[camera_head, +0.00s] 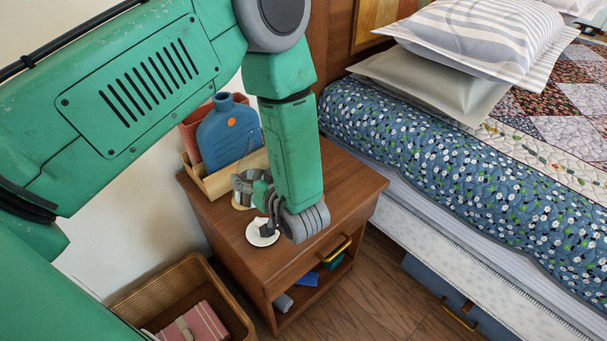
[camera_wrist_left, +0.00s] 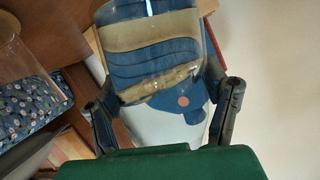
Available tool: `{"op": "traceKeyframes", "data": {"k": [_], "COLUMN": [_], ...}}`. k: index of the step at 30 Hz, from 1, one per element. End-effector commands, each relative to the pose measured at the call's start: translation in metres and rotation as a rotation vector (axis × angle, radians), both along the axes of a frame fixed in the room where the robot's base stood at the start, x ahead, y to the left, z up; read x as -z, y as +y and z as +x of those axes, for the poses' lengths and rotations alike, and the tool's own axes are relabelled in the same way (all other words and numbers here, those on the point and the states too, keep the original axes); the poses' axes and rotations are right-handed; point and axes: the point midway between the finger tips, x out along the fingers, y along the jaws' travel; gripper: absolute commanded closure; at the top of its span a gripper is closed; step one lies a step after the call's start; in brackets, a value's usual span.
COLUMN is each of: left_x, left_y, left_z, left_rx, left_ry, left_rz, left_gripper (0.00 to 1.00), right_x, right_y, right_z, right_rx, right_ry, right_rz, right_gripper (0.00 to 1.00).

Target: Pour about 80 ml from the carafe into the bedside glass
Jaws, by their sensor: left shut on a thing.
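The carafe (camera_wrist_left: 150,45) is clear glass and fills the top middle of the left wrist view, with blue and tan shapes showing through it. My left gripper (camera_wrist_left: 168,108) has a finger on each side of it and is shut on it. In the head view, the carafe (camera_head: 243,186) shows in part at the left of my left gripper (camera_head: 262,207), above the nightstand. Its water level and exact tilt are unclear. A clear glass vessel (camera_wrist_left: 18,58), probably the bedside glass, is partly visible at the left wrist view's left edge. I cannot pick it out in the head view.
The nightstand (camera_head: 345,190) has free room at its right. A white saucer (camera_head: 256,241) lies near its front. A blue bottle-shaped thing (camera_head: 228,140) stands in a wooden holder behind. The bed (camera_head: 450,170) is at the right, and a wicker basket (camera_head: 210,290) stands at lower left.

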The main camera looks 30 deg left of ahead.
Motion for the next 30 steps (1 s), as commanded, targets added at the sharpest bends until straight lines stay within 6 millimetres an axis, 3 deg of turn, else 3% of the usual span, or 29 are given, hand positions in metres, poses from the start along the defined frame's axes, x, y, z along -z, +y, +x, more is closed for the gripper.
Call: {"op": "traceKeyframes", "data": {"k": [22, 30], "left_x": [0.004, 0.024], "left_y": [0.002, 0.007], "left_z": [-0.001, -0.008], "left_rx": [0.0, 0.0], "left_ry": [0.382, 0.518], "left_rz": [0.326, 0.44], "left_gripper": [0.83, 0.83], "right_x": [0.05, 0.084], "right_y": [0.0, 0.0], "right_z": [0.0, -0.001], "right_rx": [0.0, 0.0], "right_ry": [0.0, 0.0], "right_rz": [0.0, 0.0], "right_gripper": [0.6, 0.6]}}
